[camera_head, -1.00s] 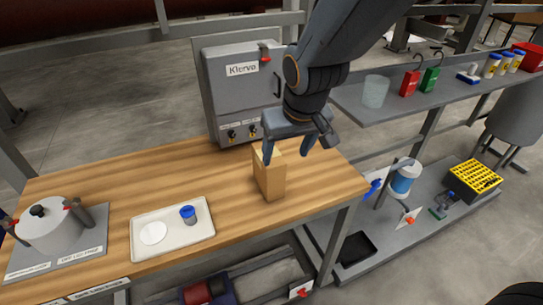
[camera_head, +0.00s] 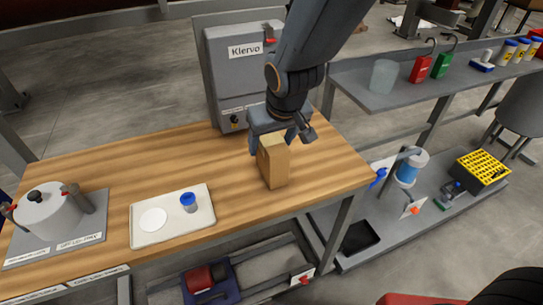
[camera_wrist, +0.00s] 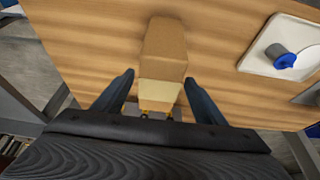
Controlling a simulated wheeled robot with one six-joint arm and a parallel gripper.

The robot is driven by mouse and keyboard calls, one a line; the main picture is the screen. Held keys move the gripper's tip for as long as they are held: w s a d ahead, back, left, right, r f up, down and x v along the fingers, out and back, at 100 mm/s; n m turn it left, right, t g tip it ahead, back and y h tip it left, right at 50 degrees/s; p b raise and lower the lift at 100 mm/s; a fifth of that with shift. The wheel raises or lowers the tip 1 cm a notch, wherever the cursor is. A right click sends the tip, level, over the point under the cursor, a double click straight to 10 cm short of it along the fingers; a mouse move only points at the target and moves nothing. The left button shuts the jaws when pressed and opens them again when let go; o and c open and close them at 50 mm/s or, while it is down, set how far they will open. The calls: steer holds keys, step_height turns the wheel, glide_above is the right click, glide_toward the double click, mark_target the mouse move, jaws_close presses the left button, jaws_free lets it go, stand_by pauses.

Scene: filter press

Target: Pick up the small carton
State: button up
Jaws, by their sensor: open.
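The small carton (camera_head: 274,163) is a tan upright box on the wooden bench, near its right end.
A white tray (camera_head: 173,235) with a blue-capped jar (camera_head: 188,202) lies left of the carton. A grey Klervo cabinet (camera_head: 238,75) stands behind. A white pot (camera_head: 45,215) sits at the far left. The wooden bench (camera_head: 110,180) is clear between.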

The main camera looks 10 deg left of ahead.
steer(key=x, duration=0.3)
steer(key=shift+w+f, duration=0.1)
steer(key=shift+w, duration=0.1)
steer(key=shift+f, duration=0.1)
steer(key=shift+f, duration=0.25)
stand_by(0.4)
steer(key=c, duration=1.4)
steer(key=shift+o, duration=0.2)
steer(key=shift+a, duration=0.1)
